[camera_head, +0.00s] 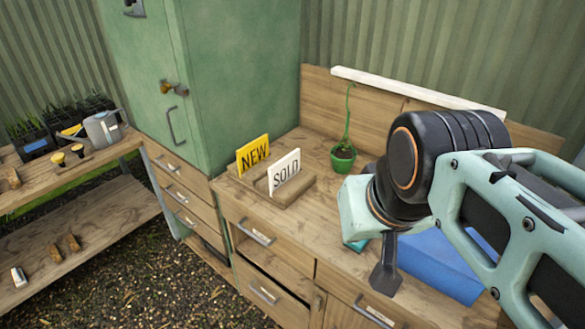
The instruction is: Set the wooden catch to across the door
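On the counter are NEW (252,154) and SOLD (285,171) signs, a potted plant (343,158) and a blue object (440,262). A bench (100,160) with a watering can (103,128) stands far left.

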